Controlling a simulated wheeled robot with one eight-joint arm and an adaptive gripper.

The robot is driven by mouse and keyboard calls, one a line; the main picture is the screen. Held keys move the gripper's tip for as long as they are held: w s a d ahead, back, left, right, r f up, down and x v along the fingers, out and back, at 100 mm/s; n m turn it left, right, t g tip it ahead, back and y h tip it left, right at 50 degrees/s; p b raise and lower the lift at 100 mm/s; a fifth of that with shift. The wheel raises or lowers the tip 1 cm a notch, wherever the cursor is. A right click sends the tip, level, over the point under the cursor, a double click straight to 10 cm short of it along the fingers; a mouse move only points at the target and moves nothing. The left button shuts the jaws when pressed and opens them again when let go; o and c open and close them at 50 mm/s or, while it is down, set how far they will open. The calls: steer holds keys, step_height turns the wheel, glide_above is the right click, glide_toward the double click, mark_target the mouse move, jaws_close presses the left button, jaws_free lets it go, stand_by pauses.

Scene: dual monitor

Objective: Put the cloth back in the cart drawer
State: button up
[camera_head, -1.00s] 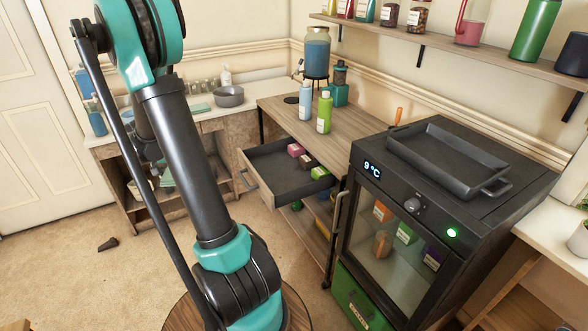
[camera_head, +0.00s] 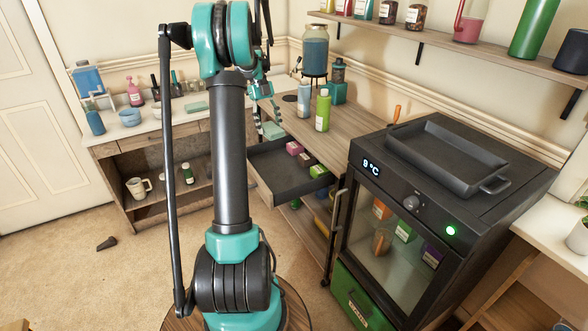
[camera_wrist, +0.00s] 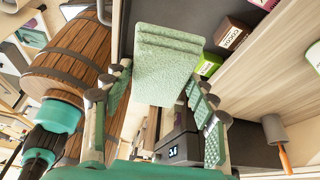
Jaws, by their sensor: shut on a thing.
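My gripper (camera_head: 266,114) is shut on a folded pale green cloth (camera_head: 272,131). It holds the cloth above the far left part of the open cart drawer (camera_head: 275,181). In the wrist view the cloth (camera_wrist: 165,70) sticks out between the two fingers (camera_wrist: 155,115), with the dark drawer floor (camera_wrist: 205,18) behind it. The drawer is pulled out of the wooden cart (camera_head: 345,125). It holds a few small boxes, pink and green (camera_head: 318,171), along its right side. Its front left floor is bare.
Bottles, one of them green (camera_head: 323,110), stand on the cart top. Another flat green item (camera_head: 196,107) lies on the left counter. The shelf above holds jars.

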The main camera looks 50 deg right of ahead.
mark_target(277, 174)
steer(key=shift+s+d+r+m, duration=0.15)
steer(key=shift+s+d+m, duration=0.2)
steer(key=shift+s+m, duration=0.05)
steer(key=shift+s+d+f, duration=0.1)
steer(key=shift+s+f, duration=0.05)
steer(key=shift+f, duration=0.05)
step_height(277, 174, down, 19)
steer(key=shift+f, duration=0.2)
steer(key=o, duration=1.2)
